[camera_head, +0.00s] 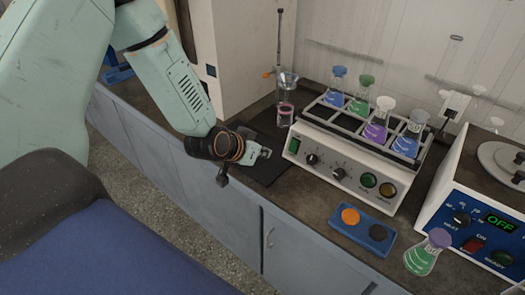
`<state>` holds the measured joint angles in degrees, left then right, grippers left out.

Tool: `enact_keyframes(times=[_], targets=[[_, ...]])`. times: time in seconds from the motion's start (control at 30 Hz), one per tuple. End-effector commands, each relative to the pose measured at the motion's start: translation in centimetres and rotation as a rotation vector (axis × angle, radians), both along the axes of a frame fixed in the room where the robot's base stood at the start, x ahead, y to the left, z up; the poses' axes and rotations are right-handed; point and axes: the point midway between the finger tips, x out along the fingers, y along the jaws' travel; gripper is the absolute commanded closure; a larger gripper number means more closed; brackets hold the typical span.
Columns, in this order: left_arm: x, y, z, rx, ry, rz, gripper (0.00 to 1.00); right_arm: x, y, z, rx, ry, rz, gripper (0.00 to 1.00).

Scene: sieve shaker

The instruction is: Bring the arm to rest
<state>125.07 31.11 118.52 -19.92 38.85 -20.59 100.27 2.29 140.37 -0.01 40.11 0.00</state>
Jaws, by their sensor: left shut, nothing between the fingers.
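My left arm (178,85) comes in from the upper left and reaches down over the front edge of the bench. My left gripper (265,153) is at its end, shut and empty, pointing right. It is above or in front of a dark mat, left of the shaker, and appears to touch nothing; the exact gap cannot be told. My right gripper is not in view.
A white shaker (345,165) holds several stoppered flasks. A blue tray (362,228) with an orange and a dark disc lies in front. A green flask (422,258) stands near a blue device (470,205) reading OFF. A glass vessel (286,100) stands behind the gripper.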

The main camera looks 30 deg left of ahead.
Motion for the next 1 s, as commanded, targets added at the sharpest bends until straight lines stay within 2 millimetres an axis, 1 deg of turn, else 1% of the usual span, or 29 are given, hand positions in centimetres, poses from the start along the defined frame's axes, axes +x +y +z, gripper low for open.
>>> enact_keyframes(times=[0.4, 0.47, 0.5, 0.57, 0.67, 0.7, 0.77, 0.8, 0.87, 0.9, 0.97, 1.0], targets=[[0.0, 0.0, 0.0, -0.003, 0.000, 0.003, 1.00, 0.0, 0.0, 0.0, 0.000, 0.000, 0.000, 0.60], [0.0, 0.0, 0.0, -0.020, 0.003, 0.020, 1.00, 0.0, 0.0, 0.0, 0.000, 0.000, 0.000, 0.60], [-0.4, 0.0, -0.2, -0.049, 0.015, 0.053, 1.00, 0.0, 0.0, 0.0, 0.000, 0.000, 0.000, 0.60], [-2.3, -0.9, -1.4, -0.113, 0.077, 0.121, 1.00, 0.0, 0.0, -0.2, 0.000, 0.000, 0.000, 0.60], [-6.6, -2.8, -5.9, -0.152, 0.204, 0.177, 1.00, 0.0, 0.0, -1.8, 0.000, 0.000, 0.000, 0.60], [-8.5, -3.5, -7.8, -0.157, 0.257, 0.194, 1.00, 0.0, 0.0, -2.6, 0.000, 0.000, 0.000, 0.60], [-11.3, -4.5, -10.5, -0.155, 0.333, 0.215, 1.00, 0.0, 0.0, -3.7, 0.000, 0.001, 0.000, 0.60], [-13.3, -5.0, -12.2, -0.151, 0.383, 0.229, 1.00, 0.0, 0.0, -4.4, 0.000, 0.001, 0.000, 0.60], [-16.3, -5.7, -14.7, -0.138, 0.458, 0.242, 1.00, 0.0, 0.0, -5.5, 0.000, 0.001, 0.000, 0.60], [-18.5, -6.1, -16.3, -0.124, 0.508, 0.246, 1.00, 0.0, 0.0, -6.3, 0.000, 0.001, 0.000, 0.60], [-21.7, -6.6, -18.6, -0.100, 0.582, 0.252, 1.00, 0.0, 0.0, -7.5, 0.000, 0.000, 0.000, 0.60], [-23.8, -6.8, -20.0, -0.081, 0.631, 0.252, 1.00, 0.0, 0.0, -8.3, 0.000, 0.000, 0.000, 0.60]])
